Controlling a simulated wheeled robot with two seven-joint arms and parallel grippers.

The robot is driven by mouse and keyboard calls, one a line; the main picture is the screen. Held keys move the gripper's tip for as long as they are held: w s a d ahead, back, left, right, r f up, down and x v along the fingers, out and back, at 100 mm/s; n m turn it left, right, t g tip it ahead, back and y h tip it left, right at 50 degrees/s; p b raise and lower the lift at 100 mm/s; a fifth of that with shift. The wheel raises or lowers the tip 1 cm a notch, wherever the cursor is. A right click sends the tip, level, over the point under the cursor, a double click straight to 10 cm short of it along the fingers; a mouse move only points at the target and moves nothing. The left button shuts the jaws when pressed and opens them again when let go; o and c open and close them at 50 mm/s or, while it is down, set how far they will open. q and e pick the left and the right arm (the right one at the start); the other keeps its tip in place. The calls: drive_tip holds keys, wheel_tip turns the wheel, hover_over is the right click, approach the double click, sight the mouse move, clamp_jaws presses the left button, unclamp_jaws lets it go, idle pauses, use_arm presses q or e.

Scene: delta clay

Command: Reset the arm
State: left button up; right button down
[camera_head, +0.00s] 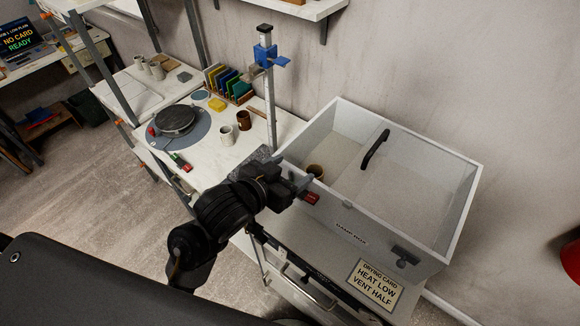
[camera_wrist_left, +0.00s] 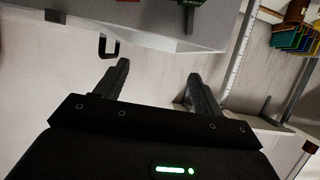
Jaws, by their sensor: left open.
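My left gripper (camera_head: 303,187) is at the near left side of the clear-walled damp box (camera_head: 345,236), with my black arm reaching up to it from the lower left. In the left wrist view its two fingers (camera_wrist_left: 158,68) are spread apart with nothing between them. I cannot tell whether the gripper touches the box wall. My right gripper is in neither view.
Left of the box, a white table holds a turntable (camera_head: 176,119), a white cup (camera_head: 227,135), a brown mug (camera_head: 244,120) and a blue-clamped post (camera_head: 270,100). A black handle (camera_head: 375,149) is on the box. A card (camera_head: 375,285) lies in front. Floor at left is clear.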

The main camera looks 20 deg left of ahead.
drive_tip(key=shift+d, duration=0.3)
use_arm(q)
drive_tip(key=s+a+f+n+g+y, duration=0.15)
drive_tip(key=s+a+f+g, duration=0.25)
drive_tip(key=s+a+f, duration=0.45)
drive_tip(key=s+a+f+n+g+y, duration=0.1)
drive_tip(key=s+a+f+g+y, duration=0.3)
drive_tip(key=s+f, duration=0.7)
wheel_tip(320, 180, down, 33)
drive_tip(key=s+g+b, duration=0.1)
drive_tip(key=g+b, duration=0.1)
drive_tip(key=b, duration=0.5)
drive_tip(key=s+a+f+b, duration=0.2)
drive_tip(key=s+f+b, duration=0.1)
drive_tip(key=s+f, duration=0.5)
drive_tip(key=s+a+f+g+b, duration=0.1)
drive_tip(key=s+f+b, duration=0.2)
drive_tip(key=s+f, duration=0.6)
wheel_tip(320, 180, down, 6)
drive_tip(key=shift+a+r+g, duration=0.2)
drive_tip(key=shift+a+g, duration=0.1)
drive_tip(key=shift+a, duration=0.1)
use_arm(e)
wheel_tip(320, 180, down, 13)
use_arm(q)
drive_tip(key=shift+w+m+h, duration=0.1)
drive_tip(key=shift+m+h, duration=0.15)
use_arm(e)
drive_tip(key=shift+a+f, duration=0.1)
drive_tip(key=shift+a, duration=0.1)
